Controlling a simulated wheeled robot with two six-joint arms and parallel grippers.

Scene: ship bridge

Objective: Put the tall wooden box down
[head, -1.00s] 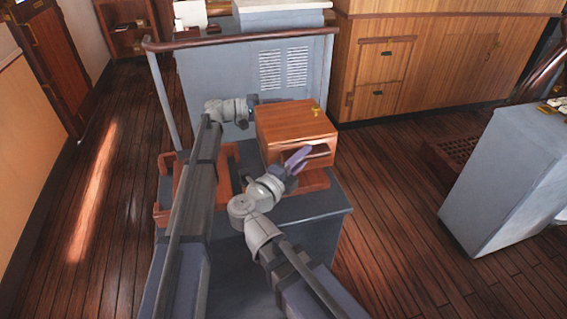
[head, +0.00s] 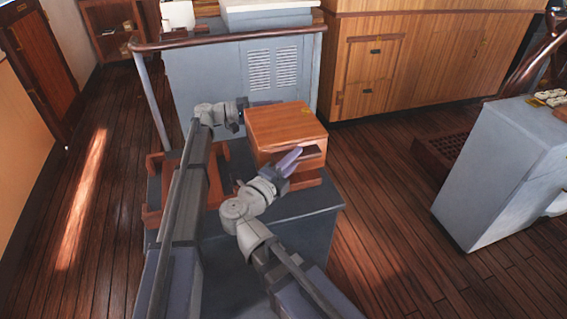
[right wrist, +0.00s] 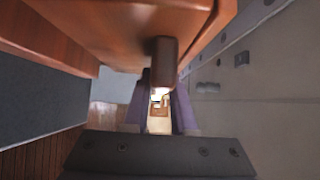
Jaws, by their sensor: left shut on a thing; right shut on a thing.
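The wooden box (head: 283,122) has a reddish-brown top and a darker opening in its front. It is upright over the right part of a dark grey flat top. My left gripper (head: 262,103) is at its far left side, fingers mostly hidden behind it, shut on it. My right gripper (head: 291,160) is at its front, purple fingers shut on it. In the right wrist view, the right gripper (right wrist: 161,105) closes around a brown knob-like part, with the box's wood (right wrist: 110,30) overhead. I cannot tell whether the box touches what is beneath it.
A wooden rack (head: 152,216) lies on the grey top's left. A grey louvred cabinet (head: 225,75) with a handrail (head: 225,38) stands behind. Wooden cupboards (head: 420,60) line the back. A grey console (head: 500,170) stands right. Plank floor (head: 390,230) is clear between.

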